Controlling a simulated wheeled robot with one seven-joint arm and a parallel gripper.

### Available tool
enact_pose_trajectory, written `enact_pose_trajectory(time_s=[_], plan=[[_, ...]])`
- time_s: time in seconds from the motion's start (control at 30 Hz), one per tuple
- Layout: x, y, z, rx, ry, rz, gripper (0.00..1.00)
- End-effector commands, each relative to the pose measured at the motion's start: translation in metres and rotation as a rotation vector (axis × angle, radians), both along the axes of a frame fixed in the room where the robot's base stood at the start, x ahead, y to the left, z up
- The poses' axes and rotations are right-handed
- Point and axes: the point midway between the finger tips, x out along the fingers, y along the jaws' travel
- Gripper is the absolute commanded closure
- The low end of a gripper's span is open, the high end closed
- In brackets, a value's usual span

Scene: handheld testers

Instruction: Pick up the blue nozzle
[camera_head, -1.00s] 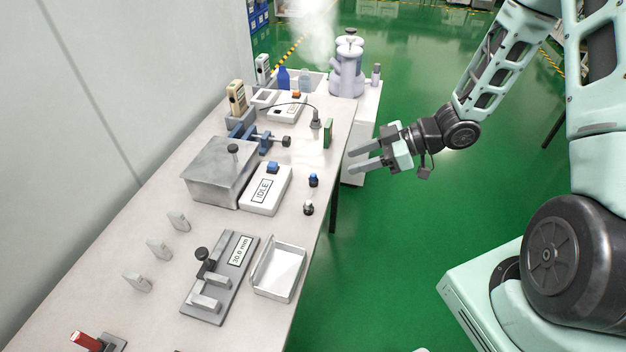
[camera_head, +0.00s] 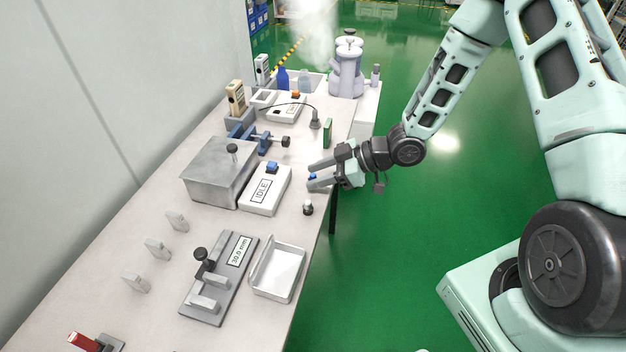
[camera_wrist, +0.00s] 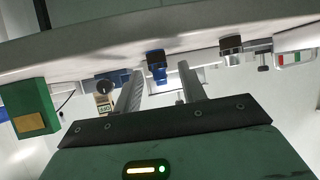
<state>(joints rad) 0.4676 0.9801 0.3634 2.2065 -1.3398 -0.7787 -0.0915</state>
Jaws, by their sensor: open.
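The blue nozzle (camera_head: 313,176) is a small blue piece standing near the right edge of the table. In the head view it shows between the fingers of my gripper (camera_head: 310,178), partly hidden by the lower finger. My gripper is open and reaches in from the right, low over the table edge. In the wrist view the blue nozzle (camera_wrist: 156,68) appears between the tips of my gripper (camera_wrist: 160,80), apparently just beyond them. I see no grip on it.
A silver nozzle-like piece (camera_head: 308,208) stands just in front of the gripper. A green block (camera_head: 328,132) stands behind it. An IDLE device (camera_head: 265,190) and a grey metal box (camera_head: 218,172) lie to the left.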

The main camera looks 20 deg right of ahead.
Motion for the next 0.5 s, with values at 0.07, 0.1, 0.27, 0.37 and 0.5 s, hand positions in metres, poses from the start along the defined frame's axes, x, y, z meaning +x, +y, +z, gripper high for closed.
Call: enact_pose_trajectory(time_s=[0.07,0.1,0.27,0.37,0.5], plan=[[-0.0001,-0.0002,0.0001,0.0,0.0,0.0,0.59],[-0.0001,-0.0002,0.0001,0.0,0.0,0.0,0.67],[-0.0003,-0.0004,0.0002,0.0,0.0,0.0,1.0],[-0.0003,-0.0004,0.0002,0.0,0.0,0.0,1.0],[-0.0003,-0.0004,0.0004,0.0,0.0,0.0,1.0]])
